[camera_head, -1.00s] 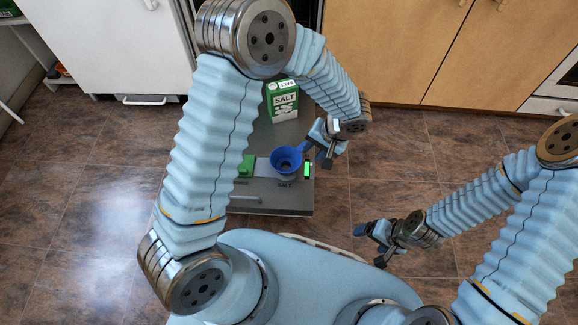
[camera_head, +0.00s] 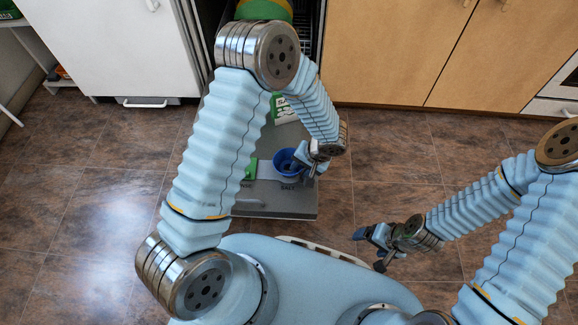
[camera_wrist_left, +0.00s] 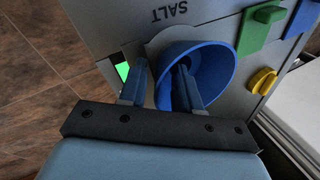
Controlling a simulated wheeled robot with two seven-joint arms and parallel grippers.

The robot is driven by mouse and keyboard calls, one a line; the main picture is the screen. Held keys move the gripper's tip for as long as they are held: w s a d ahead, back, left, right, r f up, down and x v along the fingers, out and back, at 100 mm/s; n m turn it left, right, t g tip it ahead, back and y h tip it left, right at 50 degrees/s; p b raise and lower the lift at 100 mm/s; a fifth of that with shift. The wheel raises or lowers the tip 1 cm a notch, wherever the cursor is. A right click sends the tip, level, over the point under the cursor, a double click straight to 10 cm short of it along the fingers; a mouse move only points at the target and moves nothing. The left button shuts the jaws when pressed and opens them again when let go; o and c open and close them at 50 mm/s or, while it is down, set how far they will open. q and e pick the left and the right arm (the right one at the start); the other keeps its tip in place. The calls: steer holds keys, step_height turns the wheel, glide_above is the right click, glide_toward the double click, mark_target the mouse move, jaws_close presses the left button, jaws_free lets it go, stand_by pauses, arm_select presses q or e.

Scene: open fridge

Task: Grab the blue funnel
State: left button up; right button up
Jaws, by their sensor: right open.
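The blue funnel (camera_head: 284,163) stands on the grey tray (camera_head: 262,203) by the "SALT" label. My left gripper (camera_head: 303,166) is at its right side, partly hiding it. In the left wrist view the funnel (camera_wrist_left: 222,75) has its wide mouth toward the camera. The left gripper's fingers (camera_wrist_left: 160,86) are apart, one outside the funnel's rim and one inside its mouth, with the wall between them. I see no clear grip on the wall. My right gripper (camera_head: 372,246) is open and empty over the floor, away from the funnel.
A green block (camera_wrist_left: 262,28) and a yellow knob-like piece (camera_wrist_left: 262,81) sit on the tray beside the funnel. Wooden cabinets (camera_head: 380,60) stand behind; floor at right is clear.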

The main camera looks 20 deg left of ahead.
arm_select(q)
jaws_close()
steer(key=shift+r, duration=0.65)
steer(key=v, duration=0.2)
steer(key=shift+r+p, duration=0.35)
steer(key=shift+r, duration=0.05)
steer(key=s+d+r+p, duration=0.1)
steer(key=s+d+r, duration=0.4)
steer(key=d+r, duration=0.4)
steer(key=d, duration=0.3)
steer(key=shift+d, duration=0.25)
steer(key=shift+w, duration=0.1)
